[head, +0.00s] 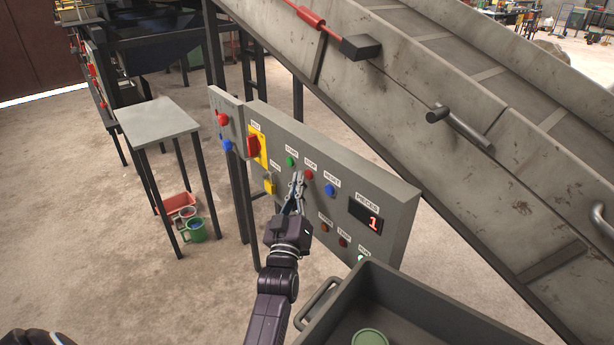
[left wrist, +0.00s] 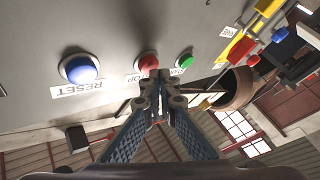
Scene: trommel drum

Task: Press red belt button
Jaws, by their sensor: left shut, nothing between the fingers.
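The grey control panel (head: 385,190) carries a red button (head: 308,174) labelled STOP, between a green START button (head: 290,161) and a blue RESET button (head: 330,190). My left gripper (head: 298,177) is shut and empty, with its fingertips right in front of the red button and slightly left of it in the head view. In the left wrist view the fingertips (left wrist: 150,84) point at the red button (left wrist: 149,63), just below it and partly over its lower edge. I cannot tell whether they touch it. My right gripper is not in view.
A yellow-backed red switch (head: 254,145) and a display reading 1 (head: 366,215) are on the panel. A side box (head: 228,118) has another red button. A dark bin (head: 400,310) stands in front; the conveyor (head: 450,110) rises behind. A small table (head: 157,121) stands left.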

